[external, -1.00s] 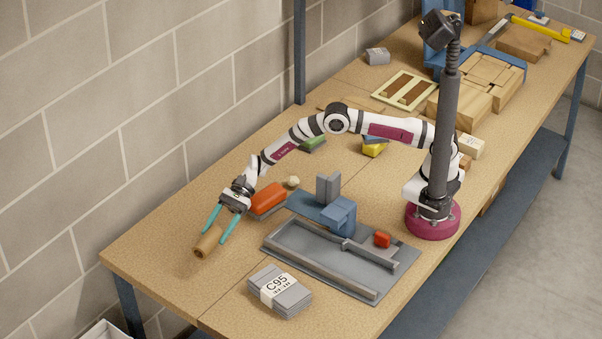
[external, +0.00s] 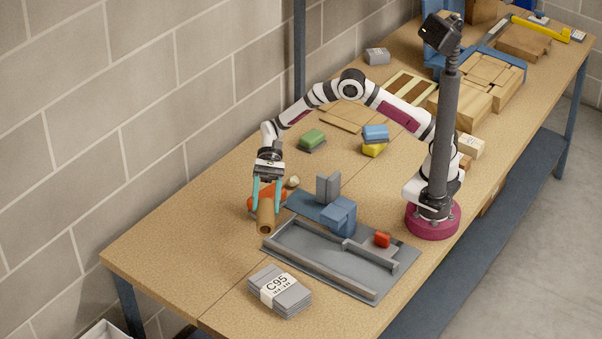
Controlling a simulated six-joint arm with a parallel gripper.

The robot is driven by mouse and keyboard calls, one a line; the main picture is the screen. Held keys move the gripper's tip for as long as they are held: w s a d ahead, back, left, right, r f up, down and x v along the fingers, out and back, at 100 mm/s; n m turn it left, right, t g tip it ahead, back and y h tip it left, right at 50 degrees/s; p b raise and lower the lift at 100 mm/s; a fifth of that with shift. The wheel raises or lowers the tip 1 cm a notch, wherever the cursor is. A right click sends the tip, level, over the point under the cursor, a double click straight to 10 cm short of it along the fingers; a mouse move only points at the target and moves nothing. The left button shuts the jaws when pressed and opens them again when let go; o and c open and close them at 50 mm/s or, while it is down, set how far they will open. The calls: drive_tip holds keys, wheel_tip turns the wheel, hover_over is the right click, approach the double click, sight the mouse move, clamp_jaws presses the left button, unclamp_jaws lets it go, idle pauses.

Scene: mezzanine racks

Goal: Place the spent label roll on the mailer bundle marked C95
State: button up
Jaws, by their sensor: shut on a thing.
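The spent label roll (external: 265,216) is a brown cardboard tube. My gripper (external: 268,196) has teal fingers, points down and is shut on the roll, holding it above the bench. The roll appears in front of an orange object and near the left corner of the grey tray. The mailer bundle marked C95 (external: 280,291) is a stack of grey mailers with a white label band. It lies flat near the bench's front edge, below and apart from the roll in the picture. Nothing lies on top of the bundle.
The orange object (external: 254,204) is partly hidden by my gripper. The bench's left end (external: 165,262) is clear.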

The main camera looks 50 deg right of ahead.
drive_tip(key=s+n+g+h, duration=0.1)
drive_tip(key=s, duration=0.3)
hover_over(277, 272)
drive_tip(key=shift+g, duration=0.3)
drive_tip(key=f, duration=0.5)
drive_tip(key=shift+w+d+f, duration=0.1)
drive_tip(key=shift+d+f, duration=0.15)
drive_tip(key=shift+f, duration=0.1)
drive_tip(key=shift+a+f, duration=0.15)
drive_tip(key=shift+f, duration=0.9)
drive_tip(key=shift+a+f, duration=0.1)
drive_tip(key=shift+f, duration=0.95)
drive_tip(key=shift+f, duration=0.1)
drive_tip(key=o, duration=1.3)
drive_tip(key=shift+o, duration=0.2)
